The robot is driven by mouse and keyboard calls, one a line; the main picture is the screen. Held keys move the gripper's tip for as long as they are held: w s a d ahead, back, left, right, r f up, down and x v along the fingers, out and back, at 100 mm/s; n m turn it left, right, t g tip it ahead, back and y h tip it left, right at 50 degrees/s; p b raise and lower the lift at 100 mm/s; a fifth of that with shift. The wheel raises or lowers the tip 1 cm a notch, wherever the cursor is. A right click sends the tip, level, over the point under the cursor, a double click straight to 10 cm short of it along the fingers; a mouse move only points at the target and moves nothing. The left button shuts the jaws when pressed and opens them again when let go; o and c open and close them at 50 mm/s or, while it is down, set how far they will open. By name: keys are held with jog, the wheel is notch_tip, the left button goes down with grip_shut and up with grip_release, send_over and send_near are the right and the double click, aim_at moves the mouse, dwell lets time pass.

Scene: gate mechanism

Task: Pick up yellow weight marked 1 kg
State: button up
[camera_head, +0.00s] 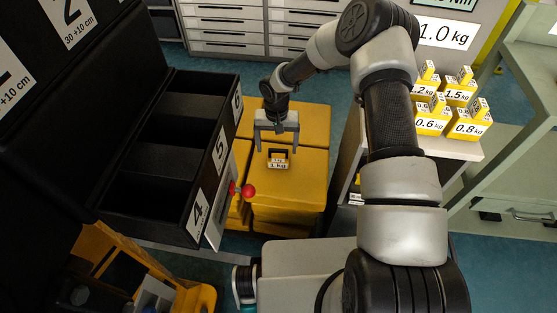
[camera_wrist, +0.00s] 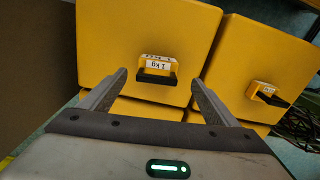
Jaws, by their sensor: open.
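My gripper (camera_head: 276,145) is open and empty, just behind the handle in the head view. In the wrist view my gripper (camera_wrist: 158,80) has one finger on each side of the handle, apart from it. The height gap is hard to tell.
Another yellow weight (camera_wrist: 258,55) with its own handle is beside it. A black bin (camera_head: 170,175) with compartments 4, 5 and 6 stands left, with a red knob (camera_head: 248,190) near the weight. Small yellow weights (camera_head: 467,124) sit on a light table (camera_head: 450,147) at right.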

aim_at(278, 157)
jog(key=f, duration=0.5)
jog(key=f+b, duration=0.1)
jog(key=f, duration=0.1)
jog(key=shift+w+d+f, duration=0.15)
jog(key=shift+w+d, duration=0.05)
jog(key=shift+d, duration=0.05)
jog(key=shift+c, duration=0.2)
jog(key=c, duration=1.8)
jog(key=shift+c, duration=0.9)
